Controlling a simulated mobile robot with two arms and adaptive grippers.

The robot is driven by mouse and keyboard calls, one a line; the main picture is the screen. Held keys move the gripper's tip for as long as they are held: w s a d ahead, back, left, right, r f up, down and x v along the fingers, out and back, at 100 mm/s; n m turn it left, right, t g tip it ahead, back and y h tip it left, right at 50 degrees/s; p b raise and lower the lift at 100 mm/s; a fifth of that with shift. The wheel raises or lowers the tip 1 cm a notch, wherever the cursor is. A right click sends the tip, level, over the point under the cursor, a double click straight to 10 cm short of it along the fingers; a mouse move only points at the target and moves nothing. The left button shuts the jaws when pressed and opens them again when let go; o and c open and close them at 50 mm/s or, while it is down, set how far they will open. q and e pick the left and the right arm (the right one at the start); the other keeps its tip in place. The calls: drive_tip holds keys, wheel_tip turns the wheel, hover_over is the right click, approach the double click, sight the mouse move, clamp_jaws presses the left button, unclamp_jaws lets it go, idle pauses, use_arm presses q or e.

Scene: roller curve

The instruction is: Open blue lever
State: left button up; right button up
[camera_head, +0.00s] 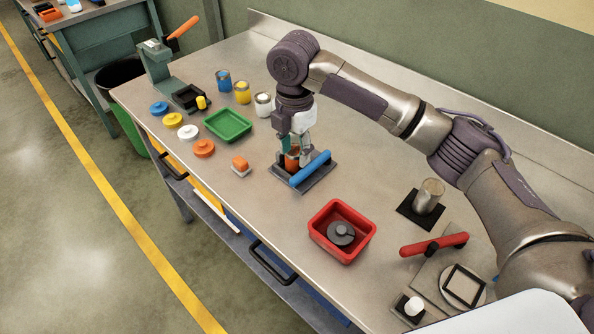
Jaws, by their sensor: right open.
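The blue lever (311,169) is a thick blue bar lying low and slanted over a dark grey base plate (319,181) at the middle of the workbench. An orange round part (291,158) shows just behind the lever. My right gripper (303,162) points down over this fixture, close behind the blue lever. Its fingers are open, partly hidden by the lever and the orange part. I cannot tell whether they touch the lever. My left gripper is not in view.
A red tray (329,250) with a dark grey slotted disc (341,233) stands in front. A green tray (227,125), colored discs and small cans lie left. A red lever (434,245) and metal cylinder (428,196) stand right. An orange-handled press (162,66) stands far left.

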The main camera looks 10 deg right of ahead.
sight(297, 176)
drive_tip(key=f, duration=0.4)
drive_tip(key=shift+w+d+f, duration=0.1)
drive_tip(key=shift+w+d, duration=0.1)
drive_tip(key=shift+d, duration=0.2)
wheel_tip(297, 176, down, 4)
drive_tip(key=shift+s+r+p, duration=0.1)
drive_tip(key=shift+r+p, duration=0.1)
drive_tip(key=shift+p, duration=0.25)
drive_tip(key=shift+a+f, duration=0.1)
drive_tip(key=shift+f, duration=0.45)
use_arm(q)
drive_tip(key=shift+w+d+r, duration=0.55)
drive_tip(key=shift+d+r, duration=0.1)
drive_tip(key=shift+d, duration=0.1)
use_arm(e)
clamp_jaws()
